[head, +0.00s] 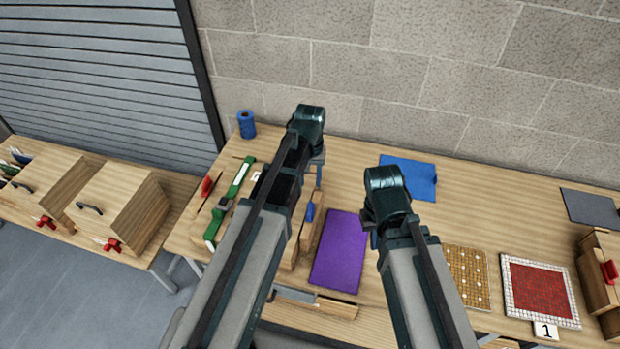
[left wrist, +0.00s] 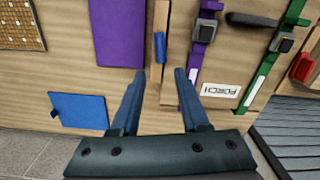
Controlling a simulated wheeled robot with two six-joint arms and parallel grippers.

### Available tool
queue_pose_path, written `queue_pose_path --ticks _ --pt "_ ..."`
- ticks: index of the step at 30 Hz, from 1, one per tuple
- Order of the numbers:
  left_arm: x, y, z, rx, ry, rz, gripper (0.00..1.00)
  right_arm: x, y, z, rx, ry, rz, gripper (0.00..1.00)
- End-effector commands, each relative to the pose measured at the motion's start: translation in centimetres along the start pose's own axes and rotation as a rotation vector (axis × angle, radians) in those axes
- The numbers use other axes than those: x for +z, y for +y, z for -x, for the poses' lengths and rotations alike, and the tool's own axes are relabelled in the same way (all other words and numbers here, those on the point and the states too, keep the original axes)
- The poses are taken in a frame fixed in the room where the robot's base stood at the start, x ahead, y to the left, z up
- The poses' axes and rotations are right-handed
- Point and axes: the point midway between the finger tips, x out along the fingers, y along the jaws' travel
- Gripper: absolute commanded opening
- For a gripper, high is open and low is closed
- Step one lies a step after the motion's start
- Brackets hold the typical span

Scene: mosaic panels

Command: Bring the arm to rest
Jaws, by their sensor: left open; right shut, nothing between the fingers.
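My left arm reaches in from the bottom of the head view, over the wooden table (head: 470,210). My left gripper (head: 318,168) hangs at its far end, mostly hidden by the arm. In the left wrist view its two fingers (left wrist: 157,95) are apart with nothing held between them, above the table. A small blue-handled piece (left wrist: 160,47) lies beyond the fingertips. My right gripper (head: 370,224) is partly hidden by its own arm, right of the purple mat (head: 340,250); it is shut and empty.
A blue sheet (head: 412,178) lies at the back. Green-and-white bar tools (head: 243,178) and a blue roll (head: 246,124) are at the left. A red tile panel (head: 541,287) and wooden box (head: 598,270) are at the right. Wooden boxes (head: 115,205) stand on a lower bench.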

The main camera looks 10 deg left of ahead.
Motion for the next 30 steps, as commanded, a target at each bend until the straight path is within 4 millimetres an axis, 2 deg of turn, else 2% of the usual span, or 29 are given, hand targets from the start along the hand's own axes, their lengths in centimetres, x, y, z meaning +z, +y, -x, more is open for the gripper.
queue_pose_path --ticks 8,11,18,21,25,30 --pt "0.4 0.2 -0.7 -0.002 -0.001 -0.008 0.45 -0.1 -0.1 -0.7 0.0 0.0 0.0 0.0" --pt "1.9 1.0 -2.8 -0.009 -0.003 -0.046 0.45 -0.2 -0.2 -2.8 0.0 0.0 0.001 0.0" --pt "9.0 4.0 -11.2 -0.05 -0.017 -0.234 0.45 -0.7 -1.0 -11.1 0.002 0.002 0.006 0.0" --pt "11.8 4.8 -14.1 -0.069 -0.023 -0.313 0.45 -0.9 -1.3 -14.1 0.002 0.003 0.009 0.0" --pt "14.6 5.5 -17.0 -0.087 -0.028 -0.396 0.45 -1.1 -1.5 -16.9 0.003 0.003 0.012 0.0" --pt "16.7 5.9 -18.9 -0.104 -0.032 -0.463 0.45 -1.2 -1.7 -18.9 0.004 0.004 0.014 0.0"
